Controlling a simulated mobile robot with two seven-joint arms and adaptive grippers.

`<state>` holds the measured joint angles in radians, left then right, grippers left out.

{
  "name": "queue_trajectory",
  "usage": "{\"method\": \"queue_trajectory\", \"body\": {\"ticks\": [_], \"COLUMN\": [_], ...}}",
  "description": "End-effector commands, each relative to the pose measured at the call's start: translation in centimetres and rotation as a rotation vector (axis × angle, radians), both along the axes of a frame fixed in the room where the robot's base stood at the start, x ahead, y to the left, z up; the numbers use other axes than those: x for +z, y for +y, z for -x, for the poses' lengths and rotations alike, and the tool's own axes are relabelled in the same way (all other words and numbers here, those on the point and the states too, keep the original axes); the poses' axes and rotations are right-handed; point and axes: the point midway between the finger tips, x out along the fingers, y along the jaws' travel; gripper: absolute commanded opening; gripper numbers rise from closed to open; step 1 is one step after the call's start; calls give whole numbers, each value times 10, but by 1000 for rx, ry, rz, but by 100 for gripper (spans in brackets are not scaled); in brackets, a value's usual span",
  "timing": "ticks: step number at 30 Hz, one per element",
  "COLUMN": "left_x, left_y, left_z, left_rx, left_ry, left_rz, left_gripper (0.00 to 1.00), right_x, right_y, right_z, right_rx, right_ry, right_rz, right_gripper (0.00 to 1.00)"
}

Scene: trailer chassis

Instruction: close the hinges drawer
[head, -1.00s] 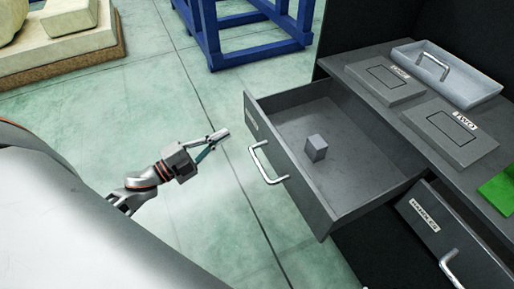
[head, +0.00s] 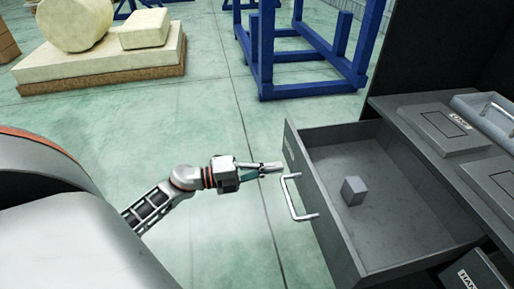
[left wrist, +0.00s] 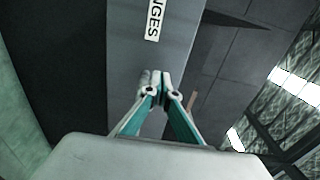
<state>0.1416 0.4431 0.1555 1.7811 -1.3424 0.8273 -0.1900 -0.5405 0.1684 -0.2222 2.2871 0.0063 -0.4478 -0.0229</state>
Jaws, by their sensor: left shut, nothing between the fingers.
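The hinges drawer (head: 330,212) is pulled far out of the dark cabinet in the head view, with a small grey block (head: 353,191) inside. Its silver bar handle (head: 297,200) sits on the front face. My left gripper (head: 279,167) is shut and empty, just in front of the drawer front near the handle's upper end; I cannot tell whether it touches. In the left wrist view, the shut fingertips (left wrist: 153,82) point at the drawer front (left wrist: 150,55), whose label shows the letters "NGES". My right gripper is not in view.
On the cabinet top lie flat grey labelled panels (head: 440,125) and a pale tray (head: 488,112) with a handle. A second labelled drawer (head: 474,272) is below right. A blue frame (head: 300,60) and a pallet with pale blocks (head: 100,68) stand behind. Floor left of the drawer is clear.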

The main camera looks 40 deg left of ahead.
Motion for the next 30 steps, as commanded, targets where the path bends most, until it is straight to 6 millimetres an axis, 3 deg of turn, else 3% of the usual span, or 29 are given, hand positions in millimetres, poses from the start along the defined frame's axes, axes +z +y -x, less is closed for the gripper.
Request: {"method": "queue_trajectory", "body": {"ticks": [9,30], "left_x": [-1,2], "left_y": [-26,-37], "left_z": [-33,-47], "left_rx": [0,0], "left_ry": [1,-1], "left_rz": [2,0], "left_gripper": [0,0], "right_x": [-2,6], "right_y": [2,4], "right_z": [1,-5], "right_rx": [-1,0], "right_ry": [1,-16], "right_rz": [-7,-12], "right_gripper": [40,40]}}
